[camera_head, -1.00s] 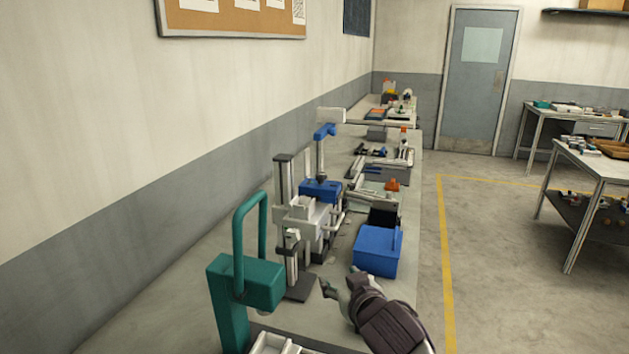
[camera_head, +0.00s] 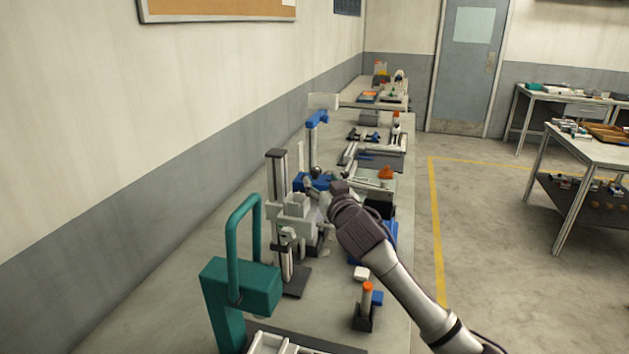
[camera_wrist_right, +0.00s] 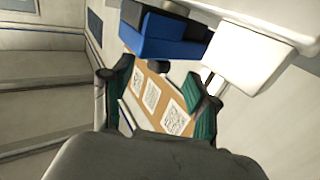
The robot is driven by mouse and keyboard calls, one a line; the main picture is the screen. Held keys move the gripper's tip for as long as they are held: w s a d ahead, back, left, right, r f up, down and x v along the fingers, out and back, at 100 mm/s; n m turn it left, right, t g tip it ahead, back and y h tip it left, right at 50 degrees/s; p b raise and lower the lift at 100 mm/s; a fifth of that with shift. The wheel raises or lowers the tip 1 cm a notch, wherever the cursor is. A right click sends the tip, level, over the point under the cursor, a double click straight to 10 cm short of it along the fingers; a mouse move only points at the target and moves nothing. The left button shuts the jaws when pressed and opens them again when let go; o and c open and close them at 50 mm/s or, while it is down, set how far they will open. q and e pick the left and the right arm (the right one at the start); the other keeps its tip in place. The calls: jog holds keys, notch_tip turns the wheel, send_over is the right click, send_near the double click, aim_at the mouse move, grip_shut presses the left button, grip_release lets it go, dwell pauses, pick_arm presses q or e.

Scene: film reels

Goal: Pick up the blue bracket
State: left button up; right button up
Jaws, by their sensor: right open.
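My right gripper (camera_head: 318,193) is open beside the grey-and-blue press in the head view. In the right wrist view its two teal-padded fingers (camera_wrist_right: 160,98) are apart, with nothing held between them. A blue block with a dark top (camera_wrist_right: 165,35) is above the fingers in the wrist view. In the head view a blue part (camera_head: 312,181) of the press is by the fingertips, partly hidden. A small blue piece (camera_head: 377,298) sits beside an orange-capped post. I cannot tell which blue part is the bracket. My left gripper is out of view.
A teal press (camera_head: 240,285) stands at the front left of the long bench. A blue box (camera_head: 391,231) is partly behind my right arm. A white block (camera_wrist_right: 245,55) is beside the blue block in the wrist view. The wall borders the bench's left side.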

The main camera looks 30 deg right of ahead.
aim_at(317, 175)
jog(key=p+x, duration=0.1)
jog(key=x, duration=0.3)
jog(key=shift+r, duration=0.15)
jog(key=shift+w+d, duration=0.1)
jog(key=shift+w, duration=0.1)
jog(key=shift+s, duration=0.15)
jog(key=shift+c, duration=0.5)
grip_shut()
